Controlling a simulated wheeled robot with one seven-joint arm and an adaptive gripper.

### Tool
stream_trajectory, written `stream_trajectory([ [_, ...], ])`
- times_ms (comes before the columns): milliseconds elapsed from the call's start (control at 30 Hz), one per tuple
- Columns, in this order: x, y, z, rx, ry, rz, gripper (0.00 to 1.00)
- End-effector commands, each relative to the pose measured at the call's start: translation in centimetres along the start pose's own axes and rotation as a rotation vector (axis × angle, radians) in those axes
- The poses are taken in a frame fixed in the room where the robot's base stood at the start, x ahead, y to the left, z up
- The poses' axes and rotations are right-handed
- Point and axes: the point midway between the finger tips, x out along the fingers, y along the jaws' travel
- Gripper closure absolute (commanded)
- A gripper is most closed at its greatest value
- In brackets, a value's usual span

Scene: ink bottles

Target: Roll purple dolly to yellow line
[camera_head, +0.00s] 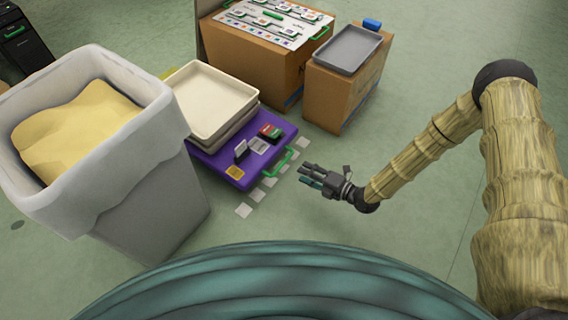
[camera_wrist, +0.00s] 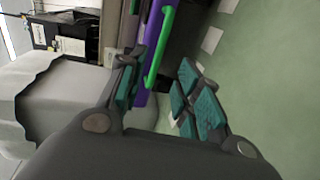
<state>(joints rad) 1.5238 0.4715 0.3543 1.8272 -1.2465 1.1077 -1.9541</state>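The purple dolly (camera_head: 213,166) stands on the floor left of centre, with stacked cream trays, small dark and red items and a yellow label on top. Its green handle (camera_head: 279,163) sticks out on the right side. My gripper (camera_head: 309,176) is a short way right of the handle, apart from it. In the wrist view my gripper (camera_wrist: 162,95) is open and empty; the handle (camera_wrist: 160,45) and the dolly's purple edge (camera_wrist: 152,22) show beyond the fingers. A small yellow strip (camera_head: 169,73) shows on the floor behind the trays, mostly hidden; I cannot tell if it is the line.
A grey bin (camera_head: 160,205) with a white liner stands close to the dolly's left. Cardboard boxes (camera_head: 250,65) (camera_head: 332,95) stand behind, bearing a white board and a grey tray (camera_head: 348,50). Pale floor squares (camera_head: 243,210) run along the dolly's front. Floor to the right is clear.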

Motion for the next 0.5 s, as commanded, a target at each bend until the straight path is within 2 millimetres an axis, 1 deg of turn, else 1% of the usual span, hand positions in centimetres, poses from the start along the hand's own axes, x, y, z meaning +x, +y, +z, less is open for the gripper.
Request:
stream_trajectory([
  [167,1.6,-0.2,0.0,-0.01,0.002,0.005,0.66],
  [500,7.0,-0.3,0.0,-0.008,0.002,0.004,0.66],
])
